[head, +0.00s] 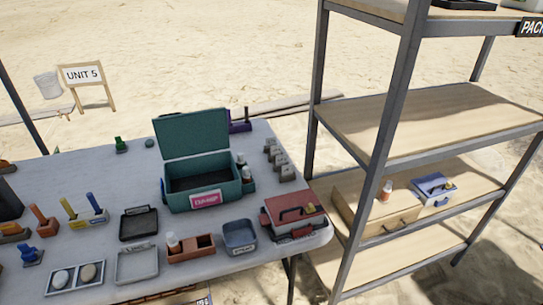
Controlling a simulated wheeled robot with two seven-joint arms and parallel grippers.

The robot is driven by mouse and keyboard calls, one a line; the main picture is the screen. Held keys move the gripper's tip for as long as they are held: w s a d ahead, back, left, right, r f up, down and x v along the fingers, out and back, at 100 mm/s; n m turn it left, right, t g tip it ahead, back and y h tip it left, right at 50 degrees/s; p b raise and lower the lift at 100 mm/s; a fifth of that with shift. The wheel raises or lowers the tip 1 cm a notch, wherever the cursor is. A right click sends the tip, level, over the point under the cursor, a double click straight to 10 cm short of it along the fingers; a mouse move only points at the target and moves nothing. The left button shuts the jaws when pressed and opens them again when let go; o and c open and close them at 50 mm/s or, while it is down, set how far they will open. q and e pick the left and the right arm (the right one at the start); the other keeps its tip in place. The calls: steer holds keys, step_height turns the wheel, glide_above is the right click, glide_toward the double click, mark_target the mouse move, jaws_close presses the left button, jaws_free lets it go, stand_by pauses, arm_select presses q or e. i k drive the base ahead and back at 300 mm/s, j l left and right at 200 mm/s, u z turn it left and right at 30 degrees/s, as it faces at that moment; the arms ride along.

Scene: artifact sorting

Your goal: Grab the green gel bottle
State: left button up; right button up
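A small green object (120,145) stands near the far edge of the white table. It is too small for me to tell whether it is the green gel bottle. A white bottle (173,243) stands in an orange-brown box at the front. Another pale bottle (241,160) is beside the teal case, partly hidden by it. A white bottle with an orange part (387,190) stands on the shelf at right. Neither of my grippers is in view.
The open teal case (203,200) stands on the table (110,190). A red toolbox (293,211), a blue-grey tray (239,235) and other trays fill the front. The metal shelf rack (385,130) stands close on the right. A "UNIT 5" sign (85,75) is behind on sand.

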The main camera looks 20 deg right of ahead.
mark_target(240, 162)
steer(key=i+l, duration=0.1)
steer(key=l, duration=1)
steer(key=i+l, duration=0.15)
steer(key=l, duration=0.4)
steer(key=i+l, duration=0.1)
steer(key=l, duration=0.45)
